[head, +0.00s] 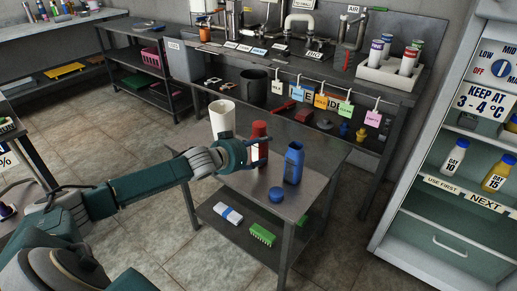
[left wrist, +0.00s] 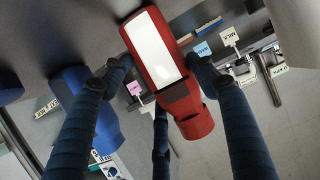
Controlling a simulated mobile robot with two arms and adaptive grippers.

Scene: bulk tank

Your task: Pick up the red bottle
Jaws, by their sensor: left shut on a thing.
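The red bottle (head: 259,130) is at the small metal table, between a white cup and a blue bottle. My left gripper (head: 256,150) comes in from the left and is shut on the red bottle. In the left wrist view the red bottle (left wrist: 155,55), with its white label, lies between my dark blue fingers, and its cap end points down in the picture. The head view does not show clearly whether its base touches the tabletop. My right gripper is not in view.
The blue bottle (head: 293,163) stands open just right of the red one, with a blue cap (head: 276,194) in front. The white cup (head: 222,119) stands close behind left. A lower shelf holds a green brush (head: 262,235). An open fridge (head: 450,215) is at right.

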